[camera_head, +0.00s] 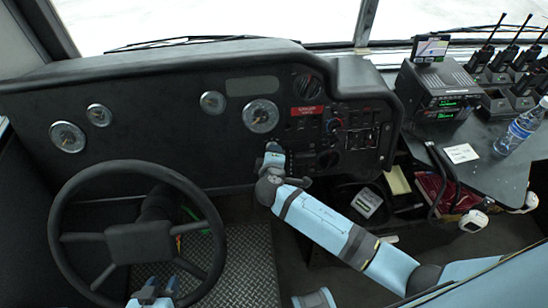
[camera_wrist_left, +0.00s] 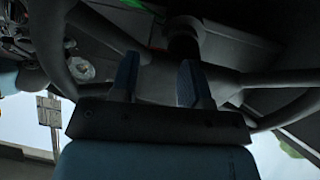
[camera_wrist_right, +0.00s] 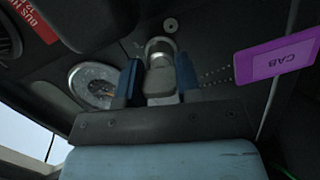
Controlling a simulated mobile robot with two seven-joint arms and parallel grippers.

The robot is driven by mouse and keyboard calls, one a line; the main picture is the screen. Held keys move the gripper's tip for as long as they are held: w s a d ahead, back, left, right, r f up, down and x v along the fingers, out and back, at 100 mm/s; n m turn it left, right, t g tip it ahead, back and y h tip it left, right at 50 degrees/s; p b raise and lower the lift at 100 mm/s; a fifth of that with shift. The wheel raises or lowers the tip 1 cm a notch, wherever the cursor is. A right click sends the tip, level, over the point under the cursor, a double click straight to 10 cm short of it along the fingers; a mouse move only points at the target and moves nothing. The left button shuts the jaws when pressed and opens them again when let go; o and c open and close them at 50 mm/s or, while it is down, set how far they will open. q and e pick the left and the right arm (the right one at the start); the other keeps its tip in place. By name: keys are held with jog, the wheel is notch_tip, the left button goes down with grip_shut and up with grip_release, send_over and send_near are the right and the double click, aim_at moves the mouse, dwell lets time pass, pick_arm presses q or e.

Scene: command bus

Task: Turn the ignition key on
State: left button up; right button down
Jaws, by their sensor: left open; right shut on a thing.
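The ignition key (camera_wrist_right: 160,82) is grey and sits in the round metal ignition switch (camera_wrist_right: 158,46) on the black dashboard, in the right wrist view. My right gripper (camera_wrist_right: 156,84) is shut on the key, one blue finger on each side. In the head view my right gripper (camera_head: 272,158) is at the lower edge of the dashboard, and it and the arm hide the key and switch. A purple tag marked CAB (camera_wrist_right: 278,58) hangs right of the key in the right wrist view. My left gripper (camera_head: 152,290) is open and empty below the steering wheel; its fingers also show in the left wrist view (camera_wrist_left: 159,84).
The black steering wheel (camera_head: 140,242) is at the left, near my left gripper. A gauge (camera_wrist_right: 94,84) lies left of the key. At the right, a table (camera_head: 500,178) holds a radio unit (camera_head: 438,90), a water bottle (camera_head: 520,126) and several handheld radios.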

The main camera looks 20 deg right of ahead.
jog(key=m, duration=0.3)
jog(key=shift+b, duration=0.35)
jog(key=shift+m, duration=0.7)
jog(key=shift+g, duration=0.3)
jog(key=c, duration=0.8)
grip_release()
jog(key=shift+c, duration=0.2)
jog(key=shift+o, duration=0.2)
